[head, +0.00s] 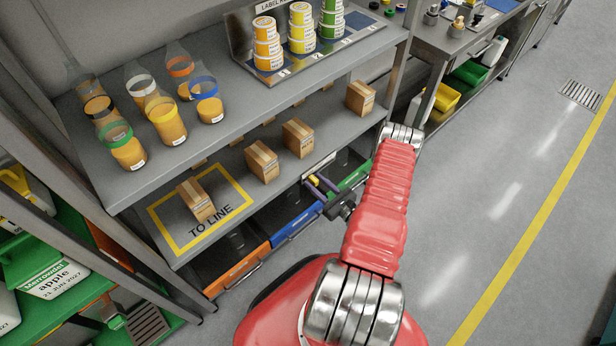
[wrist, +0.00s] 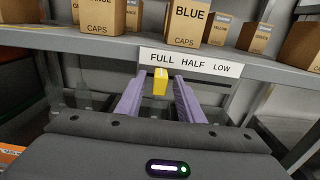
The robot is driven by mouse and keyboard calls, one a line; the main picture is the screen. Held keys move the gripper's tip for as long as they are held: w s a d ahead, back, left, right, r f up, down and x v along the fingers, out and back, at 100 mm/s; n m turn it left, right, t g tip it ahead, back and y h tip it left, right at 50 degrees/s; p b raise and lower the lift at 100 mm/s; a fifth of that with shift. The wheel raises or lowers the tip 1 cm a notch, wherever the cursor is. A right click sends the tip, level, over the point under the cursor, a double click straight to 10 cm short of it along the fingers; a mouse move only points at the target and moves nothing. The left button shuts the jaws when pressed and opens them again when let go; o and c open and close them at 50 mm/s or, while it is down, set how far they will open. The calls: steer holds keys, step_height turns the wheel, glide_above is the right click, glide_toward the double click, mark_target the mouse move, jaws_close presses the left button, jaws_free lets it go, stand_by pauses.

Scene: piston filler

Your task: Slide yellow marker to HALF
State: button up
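The yellow marker (wrist: 160,82) is a small block below a white label strip (wrist: 190,62) reading FULL, HALF, LOW from left to right. It sits under the word FULL, left of HALF. A dark rail (wrist: 208,82) runs to its right under the strip. My gripper (wrist: 159,90) has its two purple fingers on either side of the marker, with a visible gap on each side, so it is open. In the head view, my gripper (head: 320,186) is at the shelf's front edge, with the yellow marker (head: 314,180) between the fingers.
Cardboard boxes stand on the shelf above the strip, including one marked BLUE (wrist: 188,20). Below the shelf are an orange bin (head: 232,270), a blue bin (head: 297,226) and a green bin (head: 354,177). Open floor (head: 480,200) lies to the right.

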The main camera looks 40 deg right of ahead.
steer(key=shift+w+a, duration=0.1)
steer(key=shift+w, duration=2.15)
steer(key=shift+c, duration=0.2)
jaws_close()
